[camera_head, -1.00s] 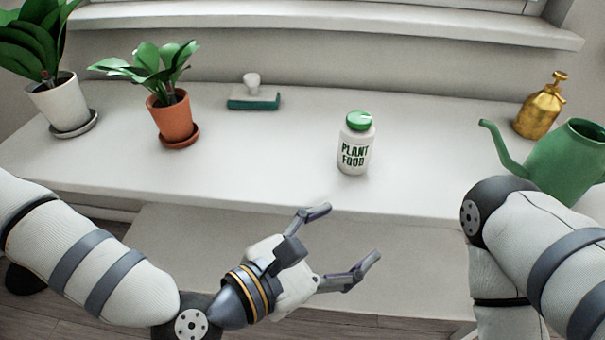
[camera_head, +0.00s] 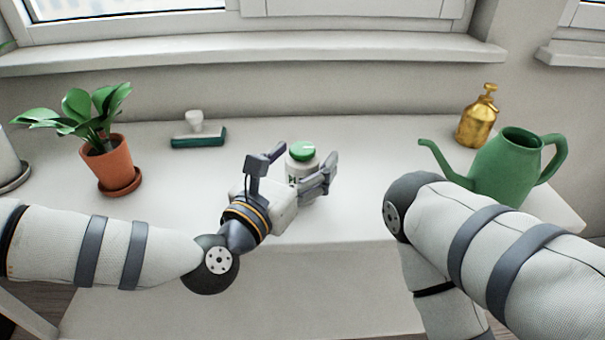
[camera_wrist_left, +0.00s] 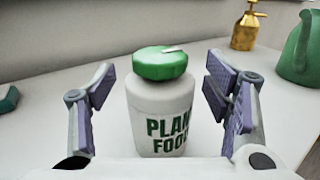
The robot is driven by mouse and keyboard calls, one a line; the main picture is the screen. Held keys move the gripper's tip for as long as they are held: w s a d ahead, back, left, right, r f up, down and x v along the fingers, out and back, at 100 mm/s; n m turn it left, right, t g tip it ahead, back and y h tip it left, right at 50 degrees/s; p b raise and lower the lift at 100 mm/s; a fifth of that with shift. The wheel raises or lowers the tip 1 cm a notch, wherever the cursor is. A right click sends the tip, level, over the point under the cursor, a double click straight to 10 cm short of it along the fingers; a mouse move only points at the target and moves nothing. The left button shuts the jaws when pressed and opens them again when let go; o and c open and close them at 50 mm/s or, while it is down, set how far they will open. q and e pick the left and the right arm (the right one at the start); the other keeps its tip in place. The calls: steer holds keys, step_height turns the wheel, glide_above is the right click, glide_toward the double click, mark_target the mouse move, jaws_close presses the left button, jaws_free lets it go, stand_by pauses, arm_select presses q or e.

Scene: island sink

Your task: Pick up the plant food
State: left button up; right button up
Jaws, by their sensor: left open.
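The plant food (camera_head: 302,158) is a white bottle with a green lid and green lettering, standing upright on the white counter. My left gripper (camera_head: 297,168) is at the bottle, its fingers open on either side of it. In the left wrist view the plant food (camera_wrist_left: 161,105) stands between the two open fingers of the gripper (camera_wrist_left: 165,100), with a gap visible on both sides. In the head view the gripper hides the lower part of the bottle. My right arm comes in from the right, but its gripper is out of view.
A green watering can (camera_head: 508,168) and a brass sprayer (camera_head: 478,118) stand at the right. A potted plant (camera_head: 108,168) in a terracotta pot and a green-based brush (camera_head: 198,138) are at the left. The counter's middle behind the bottle is clear.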

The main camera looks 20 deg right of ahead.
arm_select(q)
steer(key=c, duration=1.4)
steer(key=shift+o, duration=0.2)
